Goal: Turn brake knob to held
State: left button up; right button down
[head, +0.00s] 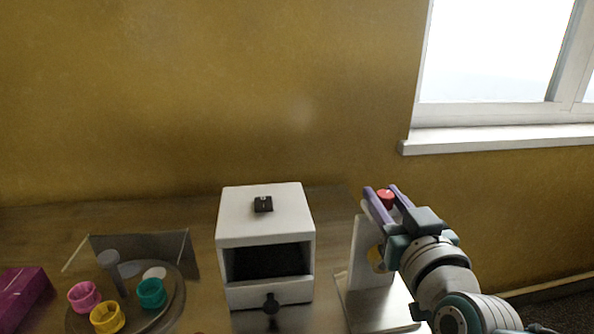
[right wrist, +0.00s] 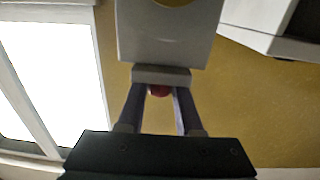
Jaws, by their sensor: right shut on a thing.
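A red knob (head: 385,196) sits at the top of an upright white stand (head: 367,285) on the right of the table. My right gripper (head: 384,194) reaches it from the right, with one purple finger on each side, shut on it. In the right wrist view the red knob (right wrist: 159,91) shows between the two fingers (right wrist: 159,95), partly hidden behind a pale block. Which way the knob is turned cannot be read. My left gripper is not in view.
A white box (head: 265,228) with a dark opening, a black switch (head: 263,204) on top and a black front knob (head: 270,303) stands left of the stand. Pink (head: 84,297), yellow (head: 107,318) and teal (head: 151,293) cups stand on a round tray (head: 176,308). A purple block (head: 22,295) lies far left.

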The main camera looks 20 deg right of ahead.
jog(key=shift+m+h, duration=0.5)
jog(key=shift+h, duration=0.3)
jog(key=shift+g+h, duration=0.3)
jog(key=shift+g, duration=0.1)
jog(key=c, duration=0.6)
grip_release()
